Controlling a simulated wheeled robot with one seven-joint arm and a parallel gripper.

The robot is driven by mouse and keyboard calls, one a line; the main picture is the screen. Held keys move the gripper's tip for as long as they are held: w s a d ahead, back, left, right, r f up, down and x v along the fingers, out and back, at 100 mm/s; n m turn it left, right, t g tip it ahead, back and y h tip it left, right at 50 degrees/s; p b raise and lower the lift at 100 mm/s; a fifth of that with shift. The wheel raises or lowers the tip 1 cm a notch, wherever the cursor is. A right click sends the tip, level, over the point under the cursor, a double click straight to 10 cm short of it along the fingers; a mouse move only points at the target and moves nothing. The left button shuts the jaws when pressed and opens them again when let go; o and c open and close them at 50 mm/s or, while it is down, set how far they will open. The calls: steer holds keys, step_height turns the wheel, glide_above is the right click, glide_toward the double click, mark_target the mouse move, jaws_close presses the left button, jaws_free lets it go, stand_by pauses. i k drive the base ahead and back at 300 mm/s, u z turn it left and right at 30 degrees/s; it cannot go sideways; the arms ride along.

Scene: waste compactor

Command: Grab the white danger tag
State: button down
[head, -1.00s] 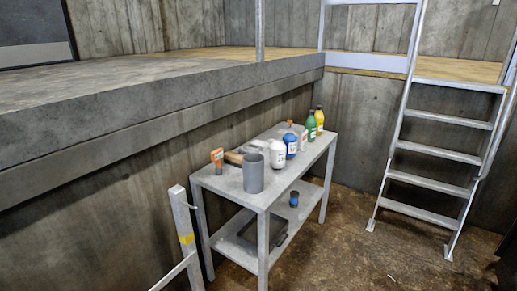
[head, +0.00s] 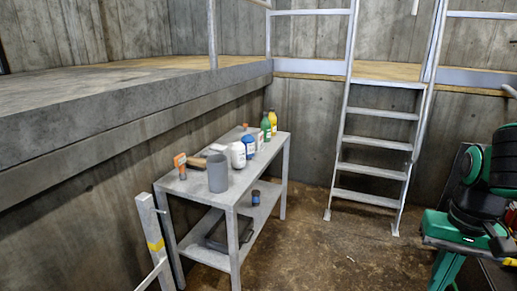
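I cannot make out a white danger tag in the head view. A small orange item with a pale face (head: 180,165) stands at the near left end of the grey table (head: 190,188); it is too small to tell what it is. My gripper is not in view.
The table also bears a grey cylinder (head: 218,173), a white bottle (head: 238,155) and other coloured bottles. Its lower shelf holds a dark tray-like item and a small jar (head: 255,197). A ladder (head: 372,168) stands behind. A green and black machine (head: 478,215) is at right. Floor between is clear.

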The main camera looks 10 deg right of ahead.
mark_target(260, 148)
steer(key=z, duration=0.15)
steer(key=i, duration=0.3)
steer(key=z, duration=0.75)
steer(key=i, duration=2.1)
steer(key=u, duration=0.85)
steer(key=i, duration=0.4)
steer(key=u, duration=0.3)
